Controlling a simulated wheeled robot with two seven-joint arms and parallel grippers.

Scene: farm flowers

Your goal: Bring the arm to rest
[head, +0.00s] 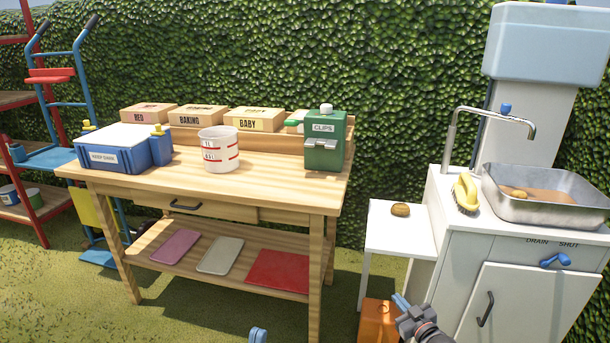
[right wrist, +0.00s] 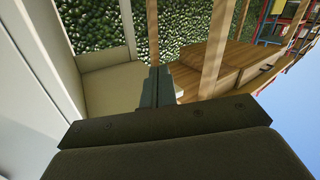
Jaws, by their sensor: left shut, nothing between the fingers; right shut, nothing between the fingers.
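My right gripper (head: 402,303) is low in the head view, in front of the white sink cabinet (head: 505,305) and beside an orange box (head: 377,320). Its blue fingers are together and hold nothing. They also show close together in the right wrist view (right wrist: 157,88). My left gripper (head: 258,336) shows only as blue fingertips at the bottom edge, in front of the wooden workbench (head: 225,190). The tips are together with nothing between them. The rest of the left arm is out of view.
A steel basin (head: 545,208) and yellow brush (head: 466,194) are on the cabinet. A potato-like lump (head: 400,209) lies on the white side table (head: 390,235). The bench carries a blue-white cooler (head: 118,152), a white pot (head: 218,150) and a green clips dispenser (head: 325,140). Grass lies open at lower left.

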